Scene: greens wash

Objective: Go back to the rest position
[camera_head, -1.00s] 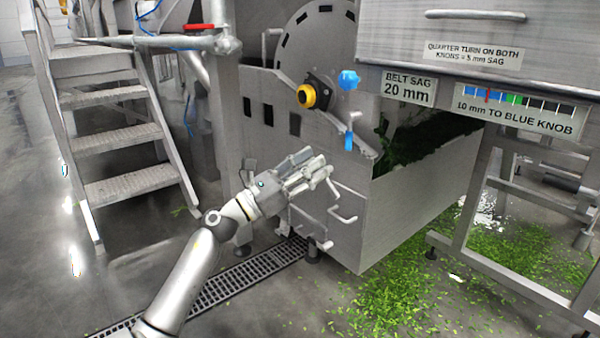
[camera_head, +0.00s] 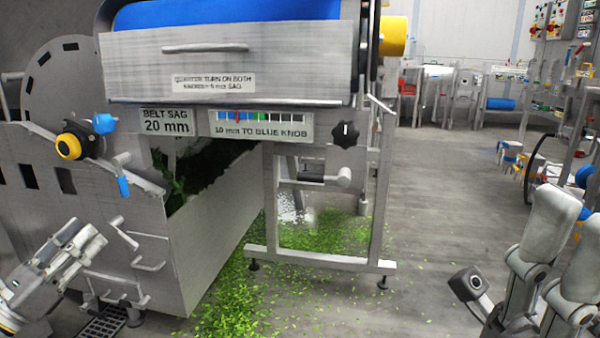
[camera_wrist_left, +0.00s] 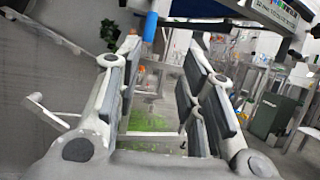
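My left gripper (camera_head: 88,243) is at the lower left of the head view, in front of the grey metal tank (camera_head: 215,220). In the left wrist view its padded fingers (camera_wrist_left: 163,85) stand apart with nothing between them, so it is open and empty. The blue knob (camera_head: 104,123) and its yellow-and-black hub (camera_head: 70,146) are above and apart from it. My right arm (camera_head: 548,235) stands at the lower right of the head view. Its end is partly cut off by the lower edge, and I cannot tell the state of its fingers.
A belt machine on legs, with a black knob (camera_head: 345,134) and a sag sign (camera_head: 165,122), stands in the middle. Chopped greens (camera_head: 235,290) litter the floor beneath. Bent tank handles (camera_head: 150,266) stick out close to my left gripper. The grey floor (camera_head: 425,230) right of the machine is open.

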